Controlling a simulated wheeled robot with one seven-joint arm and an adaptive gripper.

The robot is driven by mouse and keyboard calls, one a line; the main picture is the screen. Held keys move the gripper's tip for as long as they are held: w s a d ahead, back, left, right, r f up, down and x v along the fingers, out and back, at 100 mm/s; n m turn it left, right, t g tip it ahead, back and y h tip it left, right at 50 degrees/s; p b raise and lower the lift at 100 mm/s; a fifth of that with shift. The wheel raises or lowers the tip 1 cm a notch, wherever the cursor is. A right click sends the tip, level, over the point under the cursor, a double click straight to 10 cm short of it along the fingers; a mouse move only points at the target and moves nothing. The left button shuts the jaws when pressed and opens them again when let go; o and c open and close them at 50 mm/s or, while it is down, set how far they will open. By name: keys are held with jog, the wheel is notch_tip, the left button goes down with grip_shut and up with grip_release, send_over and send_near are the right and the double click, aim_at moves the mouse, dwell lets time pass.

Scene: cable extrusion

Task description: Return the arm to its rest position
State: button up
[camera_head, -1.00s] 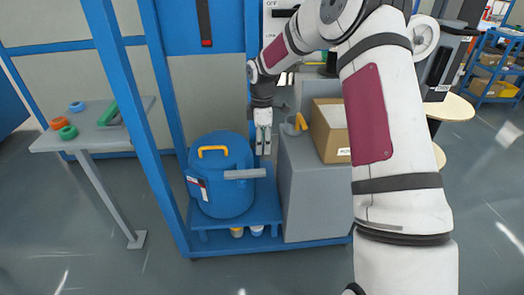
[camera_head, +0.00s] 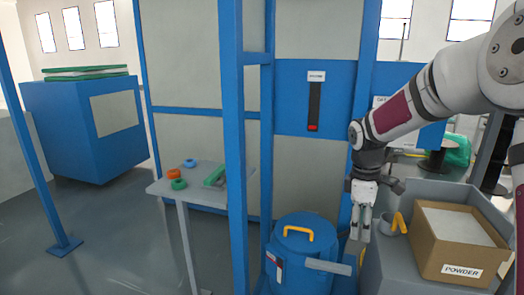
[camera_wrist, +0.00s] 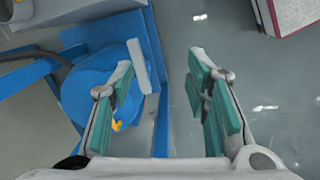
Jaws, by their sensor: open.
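My arm comes in from the right in the head view and bends down at the wrist. My gripper (camera_head: 360,224) hangs pointing down, between the blue drum and the grey bench with the cardboard box. In the wrist view my gripper (camera_wrist: 165,110) has its two green-padded fingers wide apart, with only floor and blue frame showing between them. It is open and empty.
A blue drum (camera_head: 300,252) with a yellow handle stands left of my gripper. A powder box (camera_head: 455,245) and a yellow-handled scoop (camera_head: 396,224) sit on the grey bench at right. Blue posts (camera_head: 232,120) rise at left. A small table (camera_head: 160,188) holds coloured rings.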

jog(key=s+a+r+m, duration=0.2)
jog(key=s+r+m, duration=0.15)
jog(key=s, duration=0.55)
jog(key=s+a+r+m, duration=0.15)
jog(key=s+r, duration=0.25)
jog(key=s, duration=0.6)
jog(key=s+a+r+m, duration=0.1)
jog(key=s+r+m, duration=0.3)
jog(key=s, duration=0.5)
jog(key=s+a+f+m+t+y, duration=0.1)
jog(key=s+a+f+m, duration=0.15)
jog(key=s, duration=0.85)
notch_tip(320, 180, up, 19)
jog(key=t+p, duration=0.3)
jog(key=p, duration=1.5)
jog(key=shift+w+d+r, duration=0.15)
jog(key=shift+w+r, duration=0.05)
jog(key=shift+w, duration=0.2)
